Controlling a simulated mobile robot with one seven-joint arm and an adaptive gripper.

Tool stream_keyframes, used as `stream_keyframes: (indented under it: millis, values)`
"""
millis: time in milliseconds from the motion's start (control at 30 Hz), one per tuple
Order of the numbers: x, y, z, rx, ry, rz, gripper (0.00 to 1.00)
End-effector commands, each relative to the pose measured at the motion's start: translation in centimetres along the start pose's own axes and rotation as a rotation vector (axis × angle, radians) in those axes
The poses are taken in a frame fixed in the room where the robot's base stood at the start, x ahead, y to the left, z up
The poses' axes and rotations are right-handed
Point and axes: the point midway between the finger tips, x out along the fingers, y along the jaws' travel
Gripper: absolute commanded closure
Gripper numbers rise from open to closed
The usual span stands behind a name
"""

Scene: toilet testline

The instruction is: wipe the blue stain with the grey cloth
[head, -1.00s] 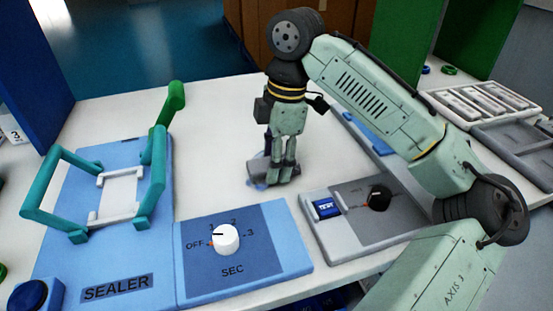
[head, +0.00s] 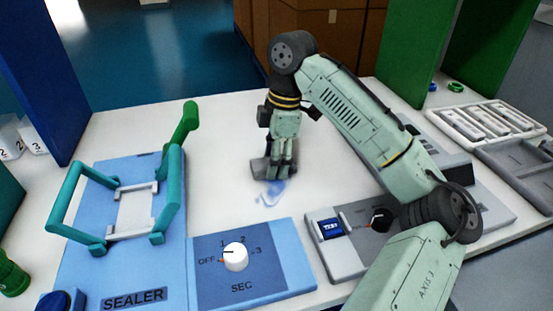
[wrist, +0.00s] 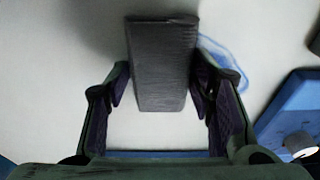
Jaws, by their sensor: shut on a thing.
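The blue stain (head: 270,193) is a faint blue smear on the white worktop, just in front of my gripper in the head view. In the wrist view the stain (wrist: 226,68) shows as a blue loop to the right of the cloth. My gripper (head: 274,172) points down and is shut on the grey cloth (head: 260,167), a folded dark block. In the wrist view the cloth (wrist: 162,65) stands between the two fingers of my gripper (wrist: 163,90). The cloth is at or close to the worktop; contact is hard to tell.
The blue sealer (head: 80,225) with green handles stands left. The blue timer box (head: 285,265) with a white knob is in front of the stain. The worktop (head: 215,150) around the cloth is mostly clear.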

Motion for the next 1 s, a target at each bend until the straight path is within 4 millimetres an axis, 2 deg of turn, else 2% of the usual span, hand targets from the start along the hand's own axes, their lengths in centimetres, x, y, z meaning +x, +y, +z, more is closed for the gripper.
stream_keyframes:
  millis: [200,467,1000]
  values:
    - [0.0,1.2,0.0,-0.001,0.0,-0.002,0.73]
    - [-0.1,1.1,-0.1,-0.001,0.001,-0.001,0.73]
    - [-0.3,-2.7,0.0,0.001,0.0,0.0,0.73]
